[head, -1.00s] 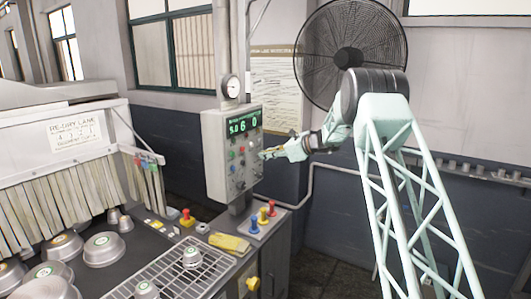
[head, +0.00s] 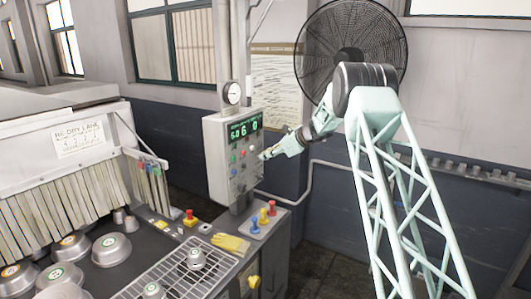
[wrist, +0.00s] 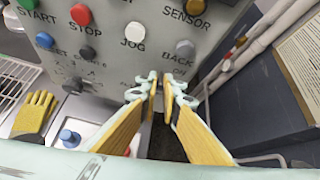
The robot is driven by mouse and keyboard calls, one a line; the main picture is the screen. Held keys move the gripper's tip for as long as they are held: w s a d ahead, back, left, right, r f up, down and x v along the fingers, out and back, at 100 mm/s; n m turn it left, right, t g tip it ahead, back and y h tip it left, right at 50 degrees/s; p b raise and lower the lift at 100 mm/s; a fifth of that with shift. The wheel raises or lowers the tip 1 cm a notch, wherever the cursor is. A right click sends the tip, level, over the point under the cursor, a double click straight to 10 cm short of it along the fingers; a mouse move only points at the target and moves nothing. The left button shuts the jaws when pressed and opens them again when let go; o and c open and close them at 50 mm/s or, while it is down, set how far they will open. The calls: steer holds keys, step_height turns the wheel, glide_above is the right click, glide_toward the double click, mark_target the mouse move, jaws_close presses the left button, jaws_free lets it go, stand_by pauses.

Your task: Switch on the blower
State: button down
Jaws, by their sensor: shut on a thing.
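The grey control box (head: 220,170) carries a lit green readout and rows of coloured buttons. In the wrist view its lower panel (wrist: 108,55) shows labels START, STOP, JOG, BACK and SENSOR, with dark knobs in a row below. No blower label is readable. My gripper (head: 264,156) is at the right part of the panel face, tilted down to the left. In the wrist view its yellow-padded fingers (wrist: 160,88) are nearly together below the white JOG button (wrist: 134,32), shut on a small panel control that the fingertips hide.
A wall fan (head: 352,50) hangs behind my arm. Below the box is a counter with yellow gloves (head: 232,243), several coloured plungers and a wire rack (head: 175,270). Pipes (wrist: 235,60) run just right of the panel. Metal pans stand at left.

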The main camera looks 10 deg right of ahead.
steer(key=shift+r+g+h+p, duration=0.15)
steer(key=shift+g+h+p, duration=0.2)
steer(key=shift+p, duration=1.1)
steer(key=c, duration=2.8)
jaws_free()
steer(key=shift+r, duration=0.1)
steer(key=v, duration=1.1)
steer(key=shift+s+d+r, duration=0.2)
steer(key=shift+d, duration=0.05)
